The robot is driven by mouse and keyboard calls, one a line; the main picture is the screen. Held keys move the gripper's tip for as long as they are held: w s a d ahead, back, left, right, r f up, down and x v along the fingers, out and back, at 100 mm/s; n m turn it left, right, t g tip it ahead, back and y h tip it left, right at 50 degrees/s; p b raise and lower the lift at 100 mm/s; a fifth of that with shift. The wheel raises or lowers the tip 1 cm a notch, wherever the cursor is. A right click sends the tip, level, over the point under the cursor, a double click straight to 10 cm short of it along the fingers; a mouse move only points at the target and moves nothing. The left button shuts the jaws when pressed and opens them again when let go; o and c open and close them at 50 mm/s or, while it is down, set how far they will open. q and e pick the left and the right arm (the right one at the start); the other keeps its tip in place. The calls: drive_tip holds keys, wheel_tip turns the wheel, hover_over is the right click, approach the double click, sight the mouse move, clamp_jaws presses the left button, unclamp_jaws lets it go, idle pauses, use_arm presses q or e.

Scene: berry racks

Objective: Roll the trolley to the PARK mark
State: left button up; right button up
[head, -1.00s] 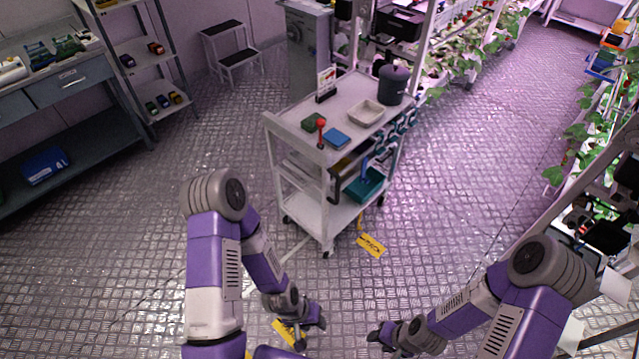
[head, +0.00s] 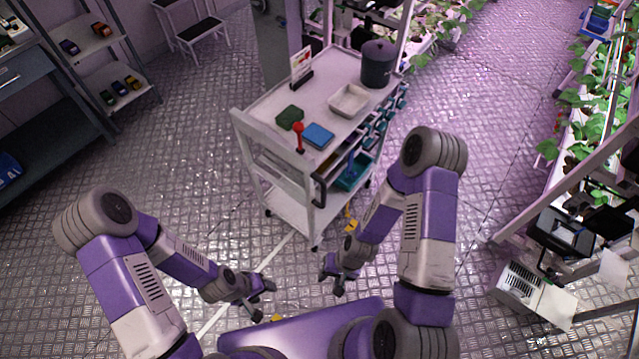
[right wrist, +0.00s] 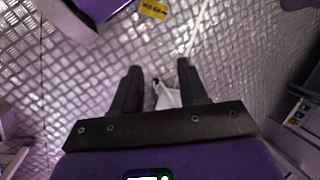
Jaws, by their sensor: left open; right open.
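The white trolley (head: 290,207) stands upright on the floor ahead, with a dark handle (head: 319,192) at its near right corner. A yellow floor label (head: 350,222) shows beside its near right foot, partly hidden by my right arm. A yellow label also lies at the top of the right wrist view (right wrist: 153,9); I cannot read its text surely. My left gripper (head: 262,300) is open, short of the trolley and apart from it. My right gripper (head: 331,285) is open, below the handle in the picture and not touching it. The right wrist view shows its spread fingers (right wrist: 157,88).
The trolley carries a dark pot (head: 377,65), a pale tray (head: 349,101), a blue box (head: 318,136) and a red-topped item (head: 299,138). A shelf rack (head: 128,98) stands left, plant racks (head: 570,150) right. The aisle floor (head: 490,110) is clear.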

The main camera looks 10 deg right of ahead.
wheel_tip(320, 180, down, 4)
drive_tip(key=w+m+g+y+b, duration=0.1)
drive_tip(key=m+g+y+b, duration=0.1)
drive_tip(key=m, duration=0.3)
drive_tip(key=m+t+y+b, duration=0.5)
drive_tip(key=m+t+y, duration=0.3)
drive_tip(key=m+t, duration=0.75)
approach(324, 193)
drive_tip(key=w+a+m+g, duration=0.1)
drive_tip(key=w+a, duration=0.1)
drive_tip(key=w, duration=0.1)
drive_tip(key=x, duration=0.4)
drive_tip(key=f+b+x, duration=0.1)
drive_tip(key=x, duration=0.2)
drive_tip(key=shift+w, duration=0.1)
drive_tip(key=shift+c, duration=0.2)
clamp_jaws()
